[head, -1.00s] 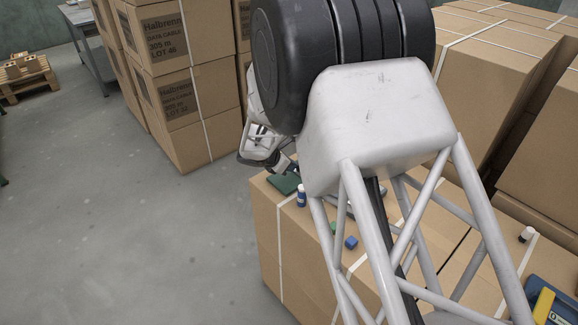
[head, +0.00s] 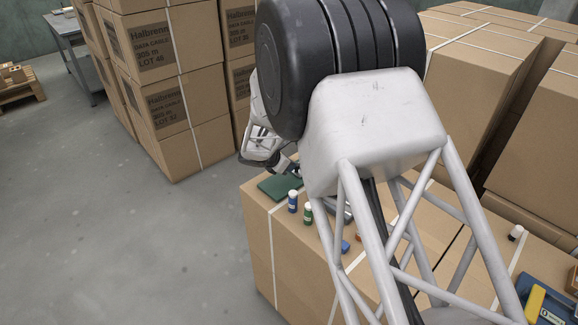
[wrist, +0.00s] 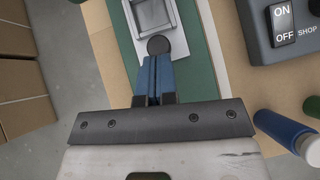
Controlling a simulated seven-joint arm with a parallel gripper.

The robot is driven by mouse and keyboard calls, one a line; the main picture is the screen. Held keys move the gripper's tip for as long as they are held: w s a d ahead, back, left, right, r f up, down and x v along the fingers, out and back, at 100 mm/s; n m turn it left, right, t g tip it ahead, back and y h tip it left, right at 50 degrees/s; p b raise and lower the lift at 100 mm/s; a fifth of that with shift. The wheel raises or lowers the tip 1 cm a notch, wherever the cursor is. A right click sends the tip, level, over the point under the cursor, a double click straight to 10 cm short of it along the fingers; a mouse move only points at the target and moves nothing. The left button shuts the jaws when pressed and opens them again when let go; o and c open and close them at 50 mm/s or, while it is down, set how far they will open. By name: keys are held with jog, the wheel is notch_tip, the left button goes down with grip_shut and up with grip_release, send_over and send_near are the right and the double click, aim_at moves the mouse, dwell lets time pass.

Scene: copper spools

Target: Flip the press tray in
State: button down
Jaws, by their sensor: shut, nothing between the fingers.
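In the wrist view a pale grey metal tray (wrist: 152,18) with a raised rim sits at the top, cut off by the picture edge; it looks like the press tray. A dark round knob (wrist: 158,45) is at its near end. My gripper (wrist: 155,62) is shut and empty, its blue fingertips together just short of the knob. I cannot tell whether they touch it. A dark green mat (wrist: 192,68) lies beneath. In the head view the mat (head: 279,187) shows at the box corner, beside the end of my arm; the tray is hidden there.
A grey device with an ON/OFF switch (wrist: 284,24) stands to the right in the wrist view. A blue block (head: 345,247) lies farther along. Stacked cartons (head: 165,85) stand behind; floor is open at left.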

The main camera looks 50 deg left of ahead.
jog(key=s, duration=0.4)
jog(key=shift+s+a, duration=0.1)
jog(key=shift+a, duration=0.25)
jog(key=v, duration=1)
jog(key=shift+r, duration=0.1)
